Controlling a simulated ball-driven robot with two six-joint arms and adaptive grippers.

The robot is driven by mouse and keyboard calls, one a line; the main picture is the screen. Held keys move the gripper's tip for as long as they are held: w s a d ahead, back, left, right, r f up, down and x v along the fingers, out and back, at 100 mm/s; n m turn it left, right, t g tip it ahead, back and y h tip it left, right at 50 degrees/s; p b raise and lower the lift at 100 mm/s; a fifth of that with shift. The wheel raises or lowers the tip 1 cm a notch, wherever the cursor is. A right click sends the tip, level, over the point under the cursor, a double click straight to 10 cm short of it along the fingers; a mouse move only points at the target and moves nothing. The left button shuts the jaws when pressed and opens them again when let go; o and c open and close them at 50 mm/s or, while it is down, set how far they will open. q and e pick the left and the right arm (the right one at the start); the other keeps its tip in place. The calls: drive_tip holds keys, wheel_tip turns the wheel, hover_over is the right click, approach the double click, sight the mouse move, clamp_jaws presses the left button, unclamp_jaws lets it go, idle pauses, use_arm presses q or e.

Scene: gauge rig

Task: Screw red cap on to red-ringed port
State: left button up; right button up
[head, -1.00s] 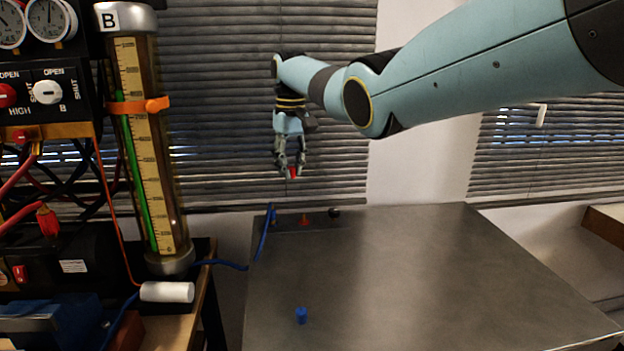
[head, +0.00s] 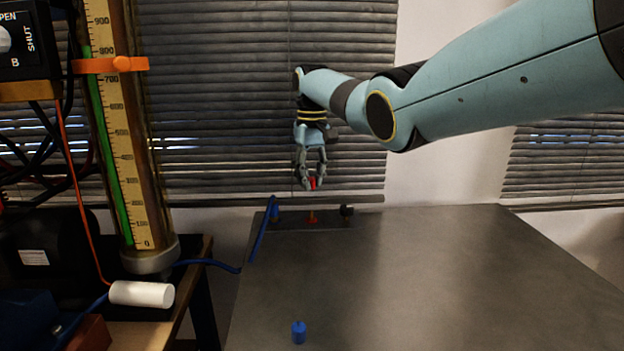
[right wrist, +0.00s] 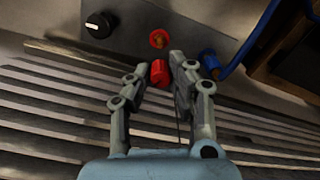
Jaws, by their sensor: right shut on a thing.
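My right gripper (head: 312,186) is shut on the red cap (head: 313,183) and holds it in the air above the back edge of the metal table. The red-ringed port (head: 311,217) stands on a dark plate at the table's back edge, just below the cap in the head view. In the right wrist view the red cap (right wrist: 160,73) sits between the fingertips (right wrist: 163,66), and the red-ringed port (right wrist: 159,39) shows just beyond it. The cap and port look apart. My left gripper is not in view.
On the same plate are a blue fitting with a blue hose (head: 262,230) and a dark knob (head: 347,211). A blue cap (head: 299,332) stands near the table's front. A white cylinder (head: 141,294) lies on the left bench. The table's (head: 440,270) middle is clear.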

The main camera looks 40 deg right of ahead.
drive_tip(key=shift+r+p, duration=0.15)
drive_tip(key=shift+p, duration=0.3)
drive_tip(key=shift+f+b, duration=1.45)
drive_tip(key=shift+f, duration=1.3)
drive_tip(key=shift+p, duration=0.4)
drive_tip(key=shift+f+b, duration=0.75)
drive_tip(key=shift+f, duration=0.4)
drive_tip(key=shift+f, duration=0.1)
